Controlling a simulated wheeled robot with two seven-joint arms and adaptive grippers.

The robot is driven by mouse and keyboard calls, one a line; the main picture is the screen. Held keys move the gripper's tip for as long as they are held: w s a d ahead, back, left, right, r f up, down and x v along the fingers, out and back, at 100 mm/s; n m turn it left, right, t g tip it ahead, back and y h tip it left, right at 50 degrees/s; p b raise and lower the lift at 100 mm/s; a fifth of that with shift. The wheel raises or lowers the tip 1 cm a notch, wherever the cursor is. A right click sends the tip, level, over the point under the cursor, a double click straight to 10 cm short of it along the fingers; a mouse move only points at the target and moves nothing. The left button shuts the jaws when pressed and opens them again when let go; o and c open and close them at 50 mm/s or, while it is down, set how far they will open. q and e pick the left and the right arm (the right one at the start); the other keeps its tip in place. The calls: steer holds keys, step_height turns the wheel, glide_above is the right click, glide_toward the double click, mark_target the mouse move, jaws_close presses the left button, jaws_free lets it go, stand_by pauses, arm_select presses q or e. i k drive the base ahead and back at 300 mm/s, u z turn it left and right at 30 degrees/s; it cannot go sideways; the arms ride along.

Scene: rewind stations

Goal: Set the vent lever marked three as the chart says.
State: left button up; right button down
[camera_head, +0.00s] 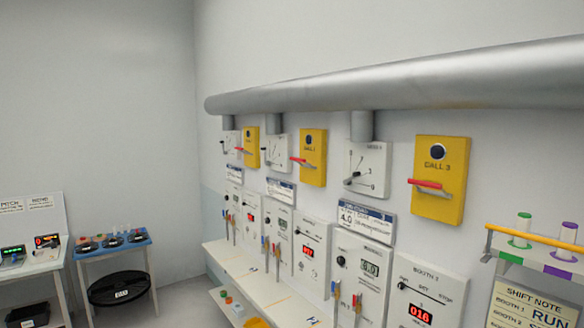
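Three white vent plates hang on the wall under the silver duct. The nearest vent plate (372,160) has a small label at its top, too small to read surely, a scale of marks, and a dark-knobbed lever (352,177) pointing left and slightly down. The middle vent plate (277,155) and the far vent plate (231,146) have similar levers pointing left. No sheet is clearly a vent chart. A shift note (530,305) at lower right is cut off, with "BOOTH 1 RUN" readable. Neither of my grippers is in view.
Yellow call boxes (440,180) with red handles sit beside the vents. Booth panels (428,292) with red displays line the wall above a white shelf (275,297). A yellow rail (540,236) with tubes juts out at right. Tables (120,246) stand at left; floor shows between.

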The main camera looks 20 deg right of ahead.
mark_target(348, 181)
steer(key=u, duration=0.6)
steer(key=i, duration=1.2)
steer(key=z, duration=0.4)
